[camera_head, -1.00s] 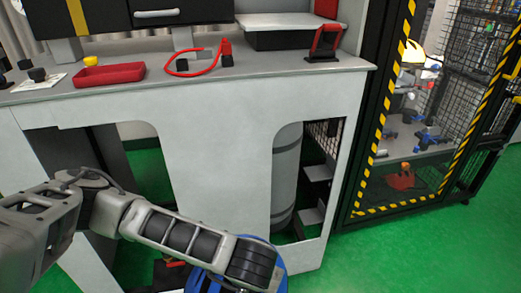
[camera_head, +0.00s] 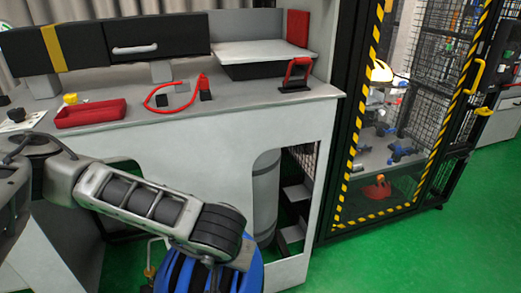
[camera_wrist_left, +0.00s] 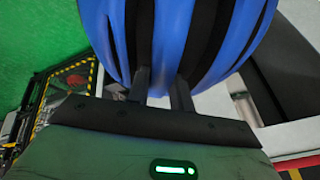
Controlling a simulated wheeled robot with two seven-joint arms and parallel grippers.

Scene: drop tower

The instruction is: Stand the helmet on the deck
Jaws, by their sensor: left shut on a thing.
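The blue helmet (camera_head: 255,279) with black stripes shows at the bottom edge of the head view, below the end of my left arm and partly cut off. In the left wrist view the helmet (camera_wrist_left: 222,45) fills the upper middle. My left gripper (camera_wrist_left: 161,88) is shut on the helmet, its two fingers against the black strips. The held helmet is in front of the bench, below its top. A grey deck-like surface (camera_head: 372,163) with blue and black fittings is inside the caged tower; I cannot tell for sure that it is the deck. My right gripper is out of view.
The bench (camera_head: 225,117) carries a red tray (camera_head: 90,114), a red cable (camera_head: 160,100) and a red-and-black stand (camera_head: 296,75). The tower's black frame has yellow-black striped edges (camera_head: 363,100) and mesh sides. Green floor (camera_head: 400,255) is clear at the right.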

